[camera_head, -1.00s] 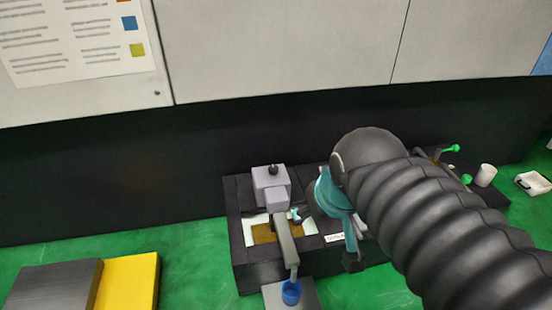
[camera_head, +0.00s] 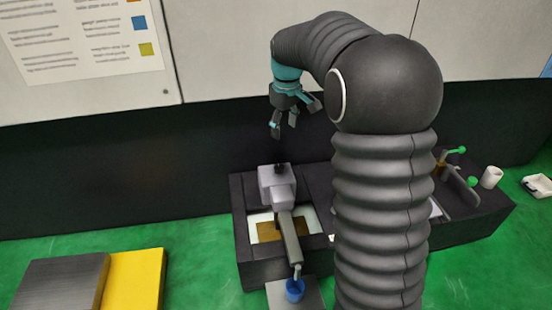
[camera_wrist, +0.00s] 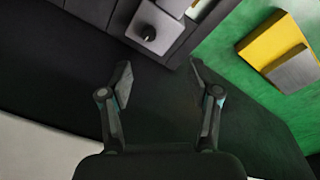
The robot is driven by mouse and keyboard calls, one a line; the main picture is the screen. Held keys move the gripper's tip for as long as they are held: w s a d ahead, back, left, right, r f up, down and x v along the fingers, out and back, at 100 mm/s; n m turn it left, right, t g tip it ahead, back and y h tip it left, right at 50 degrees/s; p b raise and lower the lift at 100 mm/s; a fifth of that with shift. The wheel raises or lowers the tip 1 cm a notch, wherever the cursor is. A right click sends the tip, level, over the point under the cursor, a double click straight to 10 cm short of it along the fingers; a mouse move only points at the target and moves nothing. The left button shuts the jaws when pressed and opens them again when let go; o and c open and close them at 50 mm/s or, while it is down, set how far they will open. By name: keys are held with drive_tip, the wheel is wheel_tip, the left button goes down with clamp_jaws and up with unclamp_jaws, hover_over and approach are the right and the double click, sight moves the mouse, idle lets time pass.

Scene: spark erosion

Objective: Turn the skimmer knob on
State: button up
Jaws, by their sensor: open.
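The skimmer appears to be the light grey unit (camera_head: 277,186) on the black tank (camera_head: 240,215), with an arm slanting down to a blue cup (camera_head: 294,290). A small dark knob (camera_head: 280,168) stands on its top; I take this for the skimmer knob. In the wrist view the knob (camera_wrist: 149,33) shows on the grey unit's top, beyond the fingertips. I cannot read its setting. My gripper (camera_head: 284,124) is above the knob, apart from it. In the wrist view my gripper (camera_wrist: 160,66) is open and empty.
A yellow block (camera_head: 135,280) and a dark grey block (camera_head: 55,285) lie at the lower left. Green-tipped levers (camera_head: 462,151), a white cup (camera_head: 491,177) and a white tray (camera_head: 538,186) are at the right. A white panelled wall (camera_head: 225,50) stands behind.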

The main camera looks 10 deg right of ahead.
drive_tip(key=n+g, duration=0.1)
drive_tip(key=n, duration=0.1)
hover_over(279, 166)
wheel_tip(279, 166, down, 7)
wheel_tip(279, 166, down, 14)
drive_tip(key=shift+s+r+b, duration=0.1)
drive_tip(key=shift+r+b, duration=0.05)
drive_tip(key=shift+b, duration=0.75)
drive_tip(key=c, duration=1.2)
